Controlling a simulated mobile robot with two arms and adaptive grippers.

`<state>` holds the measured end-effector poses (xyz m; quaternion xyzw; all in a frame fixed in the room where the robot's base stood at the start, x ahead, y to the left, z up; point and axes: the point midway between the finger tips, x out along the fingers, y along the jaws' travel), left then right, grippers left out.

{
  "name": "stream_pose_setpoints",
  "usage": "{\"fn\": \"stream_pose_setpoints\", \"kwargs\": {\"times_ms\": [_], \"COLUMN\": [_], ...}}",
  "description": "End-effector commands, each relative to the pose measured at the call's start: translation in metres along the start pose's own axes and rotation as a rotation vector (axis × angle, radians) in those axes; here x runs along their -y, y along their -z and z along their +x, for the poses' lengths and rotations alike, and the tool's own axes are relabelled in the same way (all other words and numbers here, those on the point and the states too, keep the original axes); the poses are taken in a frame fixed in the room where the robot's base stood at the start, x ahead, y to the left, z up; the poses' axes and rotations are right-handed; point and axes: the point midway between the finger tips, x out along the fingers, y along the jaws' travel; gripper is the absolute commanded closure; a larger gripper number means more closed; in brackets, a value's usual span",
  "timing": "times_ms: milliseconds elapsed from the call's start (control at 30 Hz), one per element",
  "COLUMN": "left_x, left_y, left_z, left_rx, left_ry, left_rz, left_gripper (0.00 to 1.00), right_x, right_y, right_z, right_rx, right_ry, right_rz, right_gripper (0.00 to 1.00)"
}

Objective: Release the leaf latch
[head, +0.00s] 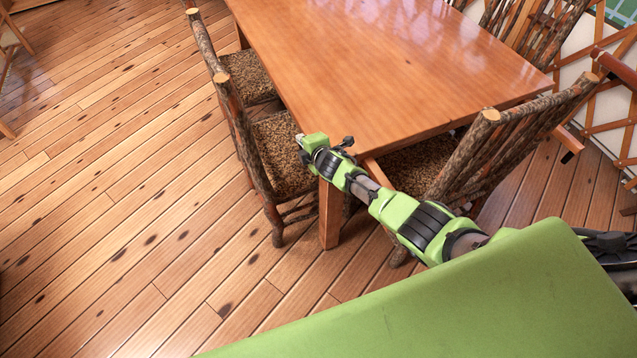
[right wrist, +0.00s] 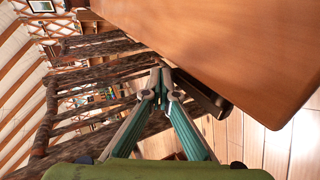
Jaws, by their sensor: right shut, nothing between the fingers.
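The wooden table (head: 390,70) has a glossy orange-brown top; its edge and a rounded corner also show in the right wrist view (right wrist: 255,75). My right gripper (head: 347,142) is at the table's near corner, beside the edge. In the right wrist view its two fingertips (right wrist: 160,76) meet, with nothing between them. A dark brown piece (right wrist: 205,95) shows under the table edge, just right of the fingers; I cannot tell whether it is the leaf latch. No latch is clearly seen in the head view. My left gripper is out of view.
Rough-log chairs with speckled seats stand at the table's left side (head: 284,155) and near end (head: 500,140). The plank floor (head: 110,200) on the left is clear. A lattice wall (head: 605,110) stands at the right.

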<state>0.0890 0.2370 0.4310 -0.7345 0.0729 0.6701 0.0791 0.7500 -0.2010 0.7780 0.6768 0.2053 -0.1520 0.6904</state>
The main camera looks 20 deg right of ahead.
Motion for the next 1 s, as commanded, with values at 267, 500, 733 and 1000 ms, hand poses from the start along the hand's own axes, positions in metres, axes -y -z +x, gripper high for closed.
{"fn": "stream_pose_setpoints", "kwargs": {"times_ms": [267, 500, 733, 1000], "left_x": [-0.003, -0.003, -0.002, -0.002], "left_y": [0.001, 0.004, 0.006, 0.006], "left_z": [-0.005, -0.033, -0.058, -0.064], "left_rx": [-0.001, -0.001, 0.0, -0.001], "left_ry": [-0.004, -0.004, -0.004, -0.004], "left_rz": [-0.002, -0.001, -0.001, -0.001], "left_gripper": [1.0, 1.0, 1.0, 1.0], "right_x": [-0.005, -0.03, -0.066, -0.103], "right_y": [-0.001, -0.004, -0.006, -0.006], "right_z": [-0.002, -0.017, -0.038, -0.059], "right_rx": [0.0, 0.003, 0.003, 0.003], "right_ry": [-0.001, -0.001, -0.003, -0.001], "right_rz": [0.0, 0.001, -0.001, 0.0], "right_gripper": [1.0, 1.0, 1.0, 1.0]}}
